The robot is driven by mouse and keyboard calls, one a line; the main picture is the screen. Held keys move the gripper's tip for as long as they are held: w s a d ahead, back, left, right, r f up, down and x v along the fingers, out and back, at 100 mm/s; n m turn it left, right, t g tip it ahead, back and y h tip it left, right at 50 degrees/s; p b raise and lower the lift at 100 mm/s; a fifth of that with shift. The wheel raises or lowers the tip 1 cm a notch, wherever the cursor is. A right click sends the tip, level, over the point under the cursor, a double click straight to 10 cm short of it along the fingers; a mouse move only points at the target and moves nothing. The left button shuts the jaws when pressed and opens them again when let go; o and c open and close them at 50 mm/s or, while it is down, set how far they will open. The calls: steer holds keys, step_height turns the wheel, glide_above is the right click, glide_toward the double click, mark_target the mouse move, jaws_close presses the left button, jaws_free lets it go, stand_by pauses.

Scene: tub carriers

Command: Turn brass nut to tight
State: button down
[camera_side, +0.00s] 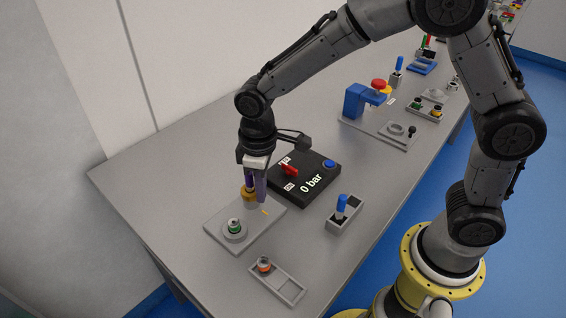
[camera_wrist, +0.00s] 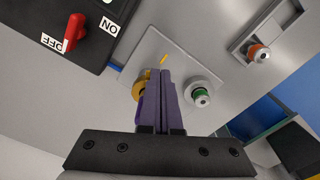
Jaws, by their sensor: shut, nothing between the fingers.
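The brass nut (camera_side: 247,193) sits on a light grey plate (camera_side: 262,226) and also shows in the wrist view (camera_wrist: 138,88), partly hidden by a finger. My gripper (camera_side: 257,198) points down at the nut with its purple fingers. In the wrist view the fingers (camera_wrist: 161,75) are together with nothing between them, just beside the nut. I cannot tell whether they touch it. A yellow mark (camera_side: 265,212) is on the plate near the nut; it also shows in the wrist view (camera_wrist: 164,58).
A round fitting with a green ring (camera_side: 235,226) stands on the same plate. A black box (camera_side: 304,177) behind has a red lever (camera_side: 289,170) and reads "0 bar". A tray with an orange-ringed part (camera_side: 264,264) and a blue-handled holder (camera_side: 341,206) are nearby.

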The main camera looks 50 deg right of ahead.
steer(key=r, duration=0.6)
steer(key=shift+s+d, duration=0.1)
steer(key=shift+s, duration=0.1)
steer(key=shift+f, duration=0.1)
steer(key=shift+w+d+f, duration=0.2)
steer(key=shift+d+f, duration=0.2)
steer(key=shift+f, duration=0.6)
steer(key=shift+w+d+f, duration=0.15)
steer(key=shift+d+f, duration=0.2)
steer(key=shift+f, duration=0.65)
steer(key=shift+w+d+f, duration=0.2)
steer(key=shift+d+f, duration=0.2)
steer(key=shift+f, duration=0.6)
steer(key=shift+w+a, duration=0.3)
steer(key=shift+s+a, duration=0.4)
steer(key=shift+a, duration=0.2)
steer(key=shift+s, duration=0.1)
